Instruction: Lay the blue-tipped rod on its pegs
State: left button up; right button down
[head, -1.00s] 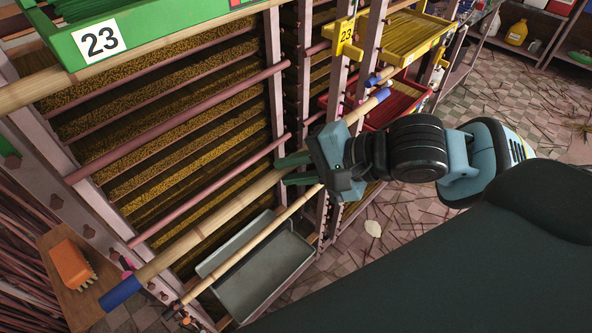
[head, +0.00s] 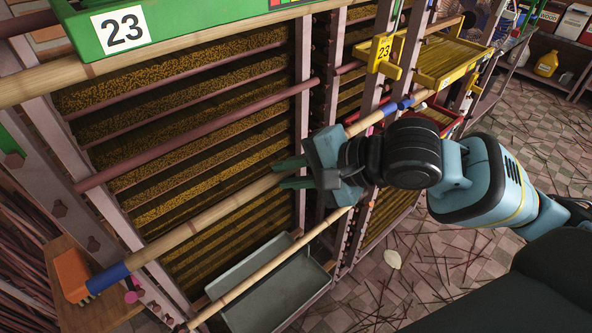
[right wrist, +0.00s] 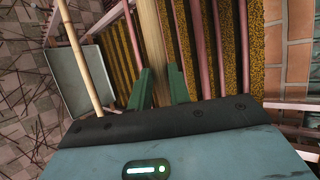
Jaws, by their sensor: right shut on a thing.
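The blue-tipped rod (head: 205,217) is a long pale wooden pole with a blue band at each end. It slants across the front of the rack, with its near blue tip (head: 107,278) at lower left. My right gripper (head: 284,174) is shut on the rod near its middle. In the right wrist view the rod (right wrist: 151,40) runs between the green fingers (right wrist: 159,85). A pink peg (head: 130,296) shows just below and right of the near tip; I cannot tell whether they touch. Another pink peg (head: 370,130) shows near the far end. My left gripper is out of view.
A thinner pale pole (head: 265,268) runs below the rod, over a grey tray (head: 275,297). An orange brush (head: 70,275) sits on a wooden shelf by the near tip. Green tray 23 (head: 180,25) and yellow tray 23 (head: 440,65) are higher up.

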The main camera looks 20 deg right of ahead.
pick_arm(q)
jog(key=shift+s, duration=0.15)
pick_arm(e)
notch_tip(320, 180, down, 2)
jog(key=shift+f, duration=0.2)
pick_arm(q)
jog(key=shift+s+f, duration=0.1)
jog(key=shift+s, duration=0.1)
pick_arm(e)
jog(key=c, duration=1.2)
grip_release()
jog(key=shift+c, duration=0.2)
jog(key=shift+o, duration=0.4)
jog(key=shift+o, duration=1.3)
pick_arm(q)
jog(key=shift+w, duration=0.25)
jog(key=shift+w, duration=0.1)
